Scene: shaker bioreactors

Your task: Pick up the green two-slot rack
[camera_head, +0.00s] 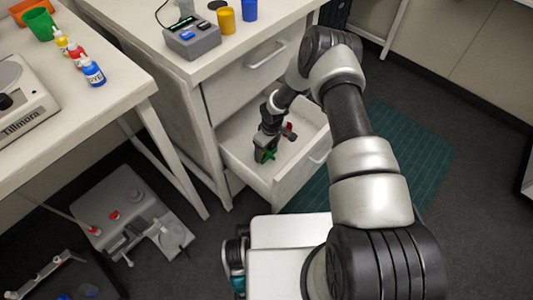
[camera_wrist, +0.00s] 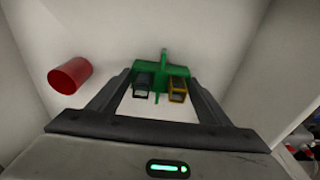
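The green two-slot rack (camera_wrist: 162,70) lies inside the open drawer, with a dark item (camera_wrist: 142,85) in one slot and a yellow-framed item (camera_wrist: 178,88) in the other. In the head view the rack (camera_head: 265,155) shows only partly, below my gripper. My gripper (camera_wrist: 160,95) is open in the wrist view, with one finger on each side of the rack. I cannot tell whether the fingers touch it. In the head view my gripper (camera_head: 267,150) reaches down into the drawer and hides part of the rack.
A red cylinder (camera_wrist: 70,76) lies in the drawer left of the rack in the wrist view. The drawer (camera_head: 240,165) has raised walls close around my gripper. A counter (camera_head: 150,45) stands above it, bearing a grey device (camera_head: 192,38) and yellow (camera_head: 226,20) and blue (camera_head: 250,10) cups.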

